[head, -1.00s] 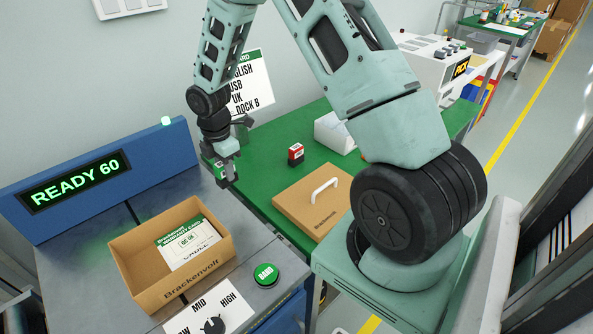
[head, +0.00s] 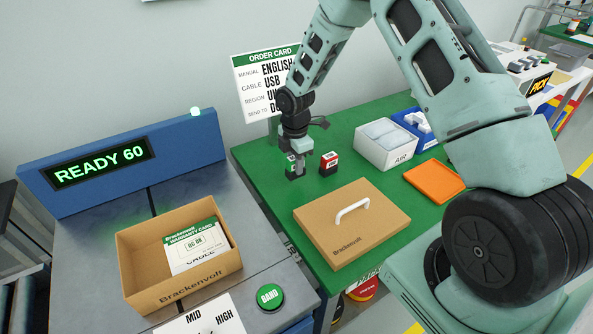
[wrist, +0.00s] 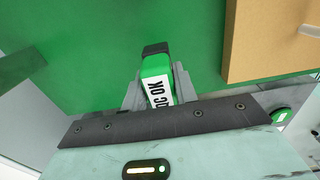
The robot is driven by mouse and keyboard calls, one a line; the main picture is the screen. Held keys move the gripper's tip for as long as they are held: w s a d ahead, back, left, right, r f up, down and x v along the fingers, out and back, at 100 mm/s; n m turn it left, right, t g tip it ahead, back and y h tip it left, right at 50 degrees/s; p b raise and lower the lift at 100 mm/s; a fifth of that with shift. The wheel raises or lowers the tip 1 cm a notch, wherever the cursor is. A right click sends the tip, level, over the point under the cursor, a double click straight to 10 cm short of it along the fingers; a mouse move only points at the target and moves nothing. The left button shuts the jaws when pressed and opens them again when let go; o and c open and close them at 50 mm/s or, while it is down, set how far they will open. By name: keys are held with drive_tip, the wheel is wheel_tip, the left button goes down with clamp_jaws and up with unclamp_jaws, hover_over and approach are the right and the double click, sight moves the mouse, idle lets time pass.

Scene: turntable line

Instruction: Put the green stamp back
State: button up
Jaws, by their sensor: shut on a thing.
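The green stamp (wrist: 156,72) shows in the wrist view between the fingers of my gripper (wrist: 158,88), with a black end and a white label reading "QC OK". In the head view my gripper (head: 296,168) is shut on the green stamp (head: 291,160), upright at the green table (head: 258,168), just left of the red stamp (head: 329,163). Whether the green stamp touches the table cannot be told. The fingers partly hide it.
A cardboard lid (head: 325,232) with a white handle lies in front of the stamps. An open box (head: 150,293) holding a warranty card (head: 195,247) is at left. A white AIR box (head: 386,145) and an orange tray (head: 433,181) are to the right.

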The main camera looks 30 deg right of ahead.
drive_tip(key=shift+f, duration=1.75)
drive_tip(key=shift+f, duration=0.1)
drive_tip(key=o, duration=0.8)
